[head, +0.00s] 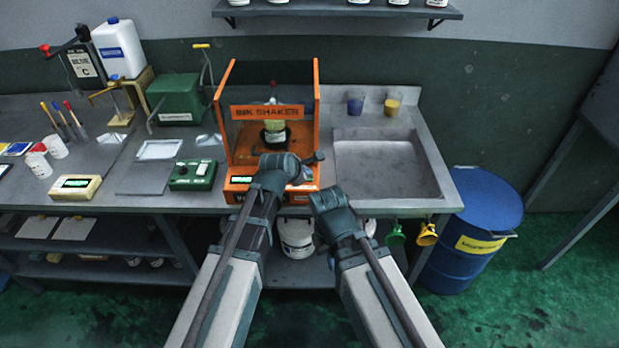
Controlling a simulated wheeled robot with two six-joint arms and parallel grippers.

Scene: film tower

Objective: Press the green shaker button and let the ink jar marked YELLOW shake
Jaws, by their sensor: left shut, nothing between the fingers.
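The orange ink shaker (227,150) stands on the bench, with its name on a front plate. A jar (274,137) with a yellowish top and a pale label is inside it; the label is too small to read. My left gripper (309,160) is shut and empty in front of the shaker's lower right part. It and its wrist cover part of the front panel, and I cannot make out the green button. A small lit display (242,180) shows left of that wrist. My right gripper (325,200) is at the bench's front edge, right of the left one; its fingers are unclear.
A steel sink (385,168) is right of the shaker, with two cups (392,104) behind it. A green box with a display (193,174) and a scale (75,187) stand to the left. A blue drum (475,230) is right of the bench.

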